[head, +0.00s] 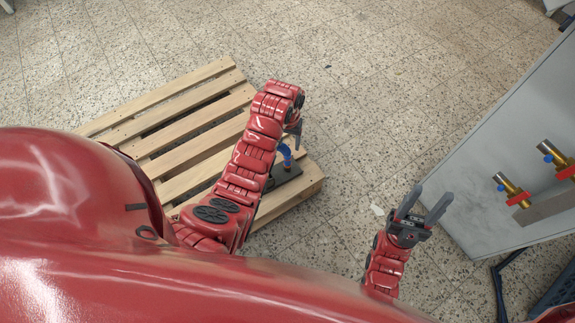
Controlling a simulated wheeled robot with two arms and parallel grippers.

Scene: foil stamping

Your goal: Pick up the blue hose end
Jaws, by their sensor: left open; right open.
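A blue hose piece (286,153) stands up from a dark flat base (287,177) near the right corner of a wooden pallet. My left arm reaches over the pallet, and my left gripper (296,138) points down close to the blue piece, just above it in the picture. It is open, but seen edge-on; whether it touches the hose cannot be told. The arm hides part of the base. My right gripper (423,202) is open and empty, fingers pointing up in the picture, over bare floor.
The wooden pallet (180,107) lies on a speckled tile floor. At right stands a grey panel (470,190) with brass fittings (512,190) that have red and blue parts. A small pale scrap (377,210) lies on the floor between pallet and panel. The floor beyond is mostly clear.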

